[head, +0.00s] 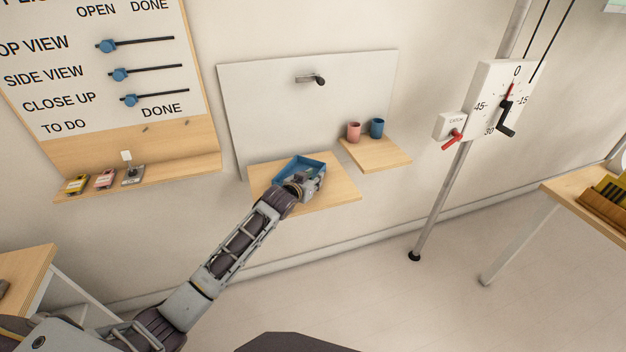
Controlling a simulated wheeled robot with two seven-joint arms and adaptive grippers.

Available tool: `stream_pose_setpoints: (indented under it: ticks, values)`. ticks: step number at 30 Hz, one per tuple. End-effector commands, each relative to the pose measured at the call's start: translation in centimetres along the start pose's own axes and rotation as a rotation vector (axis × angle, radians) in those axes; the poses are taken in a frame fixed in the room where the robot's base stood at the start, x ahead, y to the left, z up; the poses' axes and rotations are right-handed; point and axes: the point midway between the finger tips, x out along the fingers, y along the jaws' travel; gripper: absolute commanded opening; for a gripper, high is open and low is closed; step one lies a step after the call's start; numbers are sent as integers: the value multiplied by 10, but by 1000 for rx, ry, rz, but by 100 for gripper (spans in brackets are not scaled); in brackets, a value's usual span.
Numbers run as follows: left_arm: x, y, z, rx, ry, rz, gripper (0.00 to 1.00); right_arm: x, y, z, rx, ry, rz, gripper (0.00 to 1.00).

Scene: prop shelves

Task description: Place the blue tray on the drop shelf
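The blue tray (291,166) is at a wooden shelf (340,188) below the grey wall panel. No label shows whether this is the drop shelf. The tray is over the back middle of the board. I cannot tell whether it rests on the wood or is just above it. My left gripper (307,184) is at the tray's near right side, close to or touching its rim. My own wrist hides part of the tray's near side, and the fingers are too small to read. My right gripper is not in view.
A smaller wooden shelf (380,158) to the right holds a pink cup (353,132) and a blue cup (377,128). A crank handle (314,79) sticks out of the panel above. A metal pole (437,205) with a dial board (503,100) stands farther right.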

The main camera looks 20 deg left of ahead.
Motion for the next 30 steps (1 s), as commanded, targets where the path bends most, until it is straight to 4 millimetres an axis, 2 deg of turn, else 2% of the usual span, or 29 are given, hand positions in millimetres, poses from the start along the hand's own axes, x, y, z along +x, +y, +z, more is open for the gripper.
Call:
stream_pose_setpoints:
  ticks: [13, 30]
  values:
    - [-8, 0, -3, 0, 0, 0, 27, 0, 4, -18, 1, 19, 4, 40]
    - [-59, 0, -3, 0, 0, 0, 27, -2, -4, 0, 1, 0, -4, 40]
